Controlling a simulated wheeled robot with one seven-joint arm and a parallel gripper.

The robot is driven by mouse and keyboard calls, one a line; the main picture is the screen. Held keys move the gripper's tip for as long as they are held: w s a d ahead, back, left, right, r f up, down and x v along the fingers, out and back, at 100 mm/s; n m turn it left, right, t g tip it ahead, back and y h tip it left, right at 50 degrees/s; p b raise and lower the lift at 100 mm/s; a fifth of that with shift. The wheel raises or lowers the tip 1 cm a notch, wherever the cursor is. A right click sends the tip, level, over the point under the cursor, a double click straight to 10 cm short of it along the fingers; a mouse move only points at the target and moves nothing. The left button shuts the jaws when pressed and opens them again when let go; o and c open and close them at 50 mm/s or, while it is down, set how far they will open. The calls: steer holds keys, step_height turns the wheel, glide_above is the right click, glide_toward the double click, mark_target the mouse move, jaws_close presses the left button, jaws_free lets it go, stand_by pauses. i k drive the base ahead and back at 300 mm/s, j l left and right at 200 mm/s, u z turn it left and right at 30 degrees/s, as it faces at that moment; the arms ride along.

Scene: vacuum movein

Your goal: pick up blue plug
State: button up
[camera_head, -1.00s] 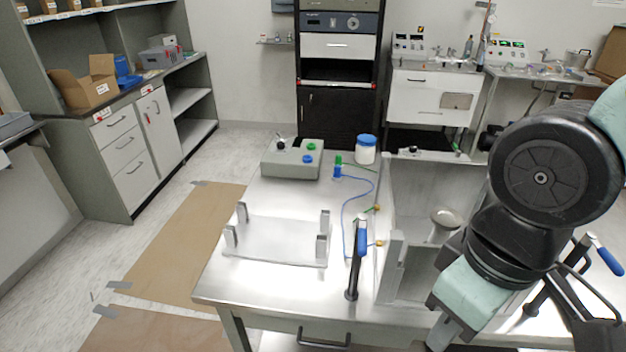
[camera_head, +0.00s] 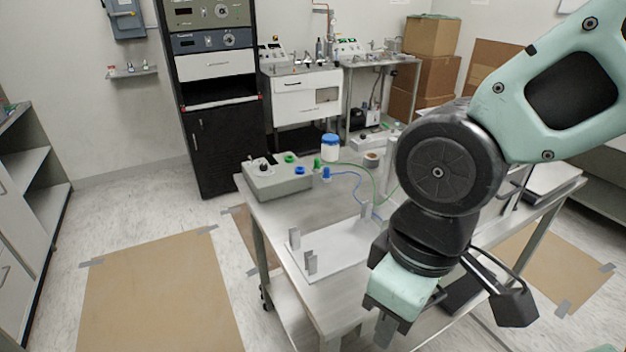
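The blue plug (camera_head: 326,174) stands upright on the metal table, just right of a grey box (camera_head: 277,183). A blue cord runs from it to the right, partly behind my arm. A green plug (camera_head: 317,164) with a green cord stands just behind it. My gripper (camera_head: 385,332) hangs at the front of the table, low and to the right of the blue plug and well apart from it. Its fingers are small and partly hidden by the wrist, so I cannot tell whether they are open or shut.
The grey box has green and blue round parts on top. A blue-lidded jar (camera_head: 329,148) stands behind the plugs. A flat plate with upright posts (camera_head: 325,252) lies between my gripper and the plugs. A black cabinet (camera_head: 218,140) stands behind.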

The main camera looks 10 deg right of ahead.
mark_target(326, 175)
steer(key=i+j+z, duration=0.1)
steer(key=j+z, duration=0.2)
steer(key=j, duration=0.75)
steer(key=j+z, duration=0.35)
steer(key=j, duration=0.65)
steer(key=i+j+z, duration=0.2)
steer(key=i+j, duration=0.2)
steer(key=j, duration=0.25)
steer(key=i+j+z, duration=0.15)
steer(key=j, duration=0.2)
steer(key=i+j+z, duration=0.1)
steer(key=j, duration=0.25)
steer(key=i+j+z, duration=0.1)
steer(key=j, duration=0.3)
steer(key=i+j, duration=0.15)
steer(key=i, duration=0.2)
steer(key=i+j+z, duration=0.1)
steer(key=i, duration=0.25)
